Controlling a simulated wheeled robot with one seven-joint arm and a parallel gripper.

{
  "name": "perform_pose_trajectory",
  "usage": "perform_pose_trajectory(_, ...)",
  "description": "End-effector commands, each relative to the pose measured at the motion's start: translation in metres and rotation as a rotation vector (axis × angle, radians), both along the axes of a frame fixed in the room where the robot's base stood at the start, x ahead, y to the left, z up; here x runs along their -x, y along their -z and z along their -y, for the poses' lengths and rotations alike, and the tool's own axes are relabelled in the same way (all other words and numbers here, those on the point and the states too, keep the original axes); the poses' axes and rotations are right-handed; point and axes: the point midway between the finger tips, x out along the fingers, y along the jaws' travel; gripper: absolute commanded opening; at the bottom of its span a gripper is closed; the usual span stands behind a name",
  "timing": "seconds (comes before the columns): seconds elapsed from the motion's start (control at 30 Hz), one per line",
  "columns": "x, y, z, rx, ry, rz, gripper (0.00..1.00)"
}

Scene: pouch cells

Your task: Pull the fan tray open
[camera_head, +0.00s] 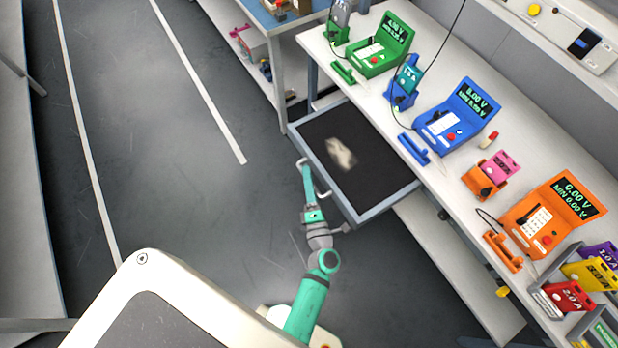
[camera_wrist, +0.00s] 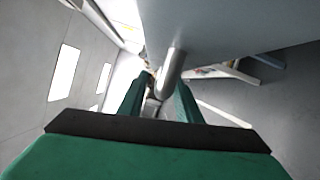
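The fan tray (camera_head: 364,213) is a grey-framed drawer with a dark floor. It stands well out from under the workbench, open to the aisle. A pale, blurry item (camera_head: 341,153) lies inside it. Its metal handle (camera_head: 323,190) is on the front face; in the wrist view the handle (camera_wrist: 172,68) runs down between my fingers. My gripper (camera_head: 309,178) is at the tray front, with its green fingers (camera_wrist: 161,88) on either side of the handle, seemingly shut on it. The exact finger contact is partly hidden. The tray's front panel (camera_wrist: 215,25) fills the upper wrist view.
The white workbench (camera_head: 440,185) carries green, blue and orange testers, with coloured packs at the right end. A blue-topped table (camera_head: 262,18) stands close to the tray's far side. A lower shelf (camera_head: 465,270) is under the bench. The grey floor (camera_head: 190,190) before the tray is clear.

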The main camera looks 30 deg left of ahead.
Motion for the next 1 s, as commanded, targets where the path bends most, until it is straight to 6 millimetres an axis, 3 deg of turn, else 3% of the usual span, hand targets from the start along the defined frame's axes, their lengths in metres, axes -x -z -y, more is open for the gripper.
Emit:
perform_pose_trajectory(0.6,0.071,0.008,0.062,0.001,0.002,-0.003,0.31)
perform_pose_trajectory(1.0,0.08,0.008,0.071,0.001,0.005,0.0,0.31)
